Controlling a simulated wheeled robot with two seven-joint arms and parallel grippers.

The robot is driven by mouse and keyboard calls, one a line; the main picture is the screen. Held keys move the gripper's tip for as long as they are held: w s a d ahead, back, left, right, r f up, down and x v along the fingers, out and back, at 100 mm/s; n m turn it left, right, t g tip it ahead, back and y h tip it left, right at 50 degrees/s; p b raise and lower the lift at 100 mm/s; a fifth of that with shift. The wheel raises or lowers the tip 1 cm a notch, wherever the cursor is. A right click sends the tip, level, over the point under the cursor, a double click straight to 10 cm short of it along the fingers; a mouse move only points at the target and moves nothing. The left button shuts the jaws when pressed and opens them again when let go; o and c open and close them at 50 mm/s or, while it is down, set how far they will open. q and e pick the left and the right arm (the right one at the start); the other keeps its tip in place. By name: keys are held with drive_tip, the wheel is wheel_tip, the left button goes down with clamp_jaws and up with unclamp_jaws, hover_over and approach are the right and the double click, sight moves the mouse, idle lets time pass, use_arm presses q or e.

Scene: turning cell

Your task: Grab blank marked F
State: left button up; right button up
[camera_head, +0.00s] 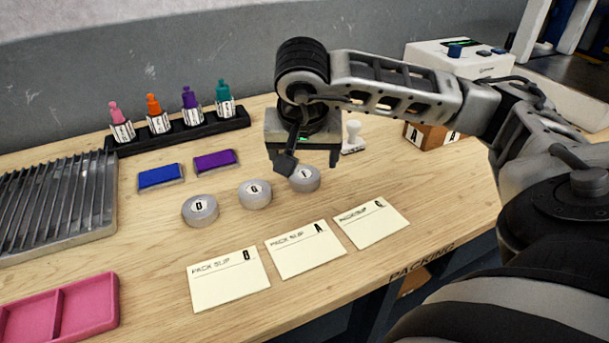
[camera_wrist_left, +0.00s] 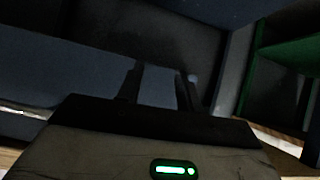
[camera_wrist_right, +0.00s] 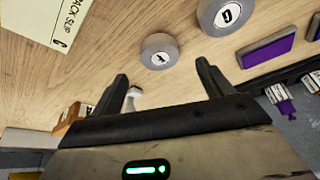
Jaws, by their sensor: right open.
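The blank marked F (camera_head: 304,179) is a round grey puck with a white top label, rightmost of three blanks on the wooden table. Its letter is partly hidden in the head view; in the right wrist view the blank (camera_wrist_right: 159,52) shows beyond the fingers, its mark looking like an F. My right gripper (camera_head: 304,163) is above and just behind it, fingers apart and empty, not touching it. The blanks marked G (camera_head: 255,194) and D (camera_head: 200,210) sit to its left. My left gripper (camera_wrist_left: 160,88) shows only in its wrist view, fingers apart, nothing between them.
Blue (camera_head: 160,177) and purple (camera_head: 214,161) pads lie behind the blanks. A black rack (camera_head: 180,132) holds several bottles. A white stamp (camera_head: 352,137) stands right of the gripper. Pack slips (camera_head: 305,250) lie in front. A ribbed metal tray (camera_head: 60,205) and pink tray (camera_head: 88,306) are left.

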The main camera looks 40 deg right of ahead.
sight(304, 174)
drive_tip(key=shift+p+x, duration=0.4)
drive_tip(key=shift+x, duration=2.35)
drive_tip(key=c, duration=1.1)
